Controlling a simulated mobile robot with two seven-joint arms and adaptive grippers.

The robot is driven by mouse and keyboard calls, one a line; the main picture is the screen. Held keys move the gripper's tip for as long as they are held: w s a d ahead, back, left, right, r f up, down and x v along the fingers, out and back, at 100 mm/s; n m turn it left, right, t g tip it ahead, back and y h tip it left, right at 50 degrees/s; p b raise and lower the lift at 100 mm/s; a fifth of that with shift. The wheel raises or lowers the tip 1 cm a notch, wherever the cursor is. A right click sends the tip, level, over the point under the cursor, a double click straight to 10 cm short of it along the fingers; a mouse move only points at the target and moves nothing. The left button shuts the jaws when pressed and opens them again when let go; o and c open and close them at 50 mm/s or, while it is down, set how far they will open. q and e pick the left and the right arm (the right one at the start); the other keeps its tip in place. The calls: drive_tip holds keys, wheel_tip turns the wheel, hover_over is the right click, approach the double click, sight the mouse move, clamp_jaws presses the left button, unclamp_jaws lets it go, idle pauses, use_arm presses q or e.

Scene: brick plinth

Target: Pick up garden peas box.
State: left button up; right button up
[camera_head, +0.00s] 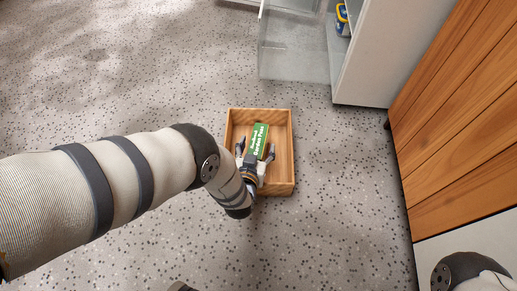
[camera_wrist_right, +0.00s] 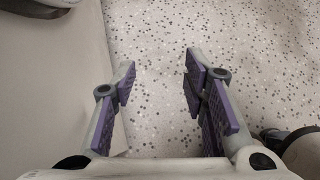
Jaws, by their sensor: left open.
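The garden peas box (camera_head: 260,137) is green with white lettering. In the head view it lies inside a wooden crate (camera_head: 284,165) on the floor. My left gripper (camera_head: 255,149) reaches over the crate and is open, with one finger on each side of the box. I cannot tell whether the fingers touch it. The near end of the box is hidden by my left gripper and wrist. My right gripper (camera_wrist_right: 157,78) is open and empty in the right wrist view, with only speckled floor between its fingers.
A white cabinet (camera_head: 385,50) with a glass door (camera_head: 293,45) stands at the top, with a blue and yellow item (camera_head: 342,18) inside. A wooden-fronted unit (camera_head: 460,110) runs along the right. The speckled floor (camera_head: 340,210) around the crate is clear.

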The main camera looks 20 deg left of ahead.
use_arm(q)
drive_tip(key=shift+c, duration=0.6)
clamp_jaws()
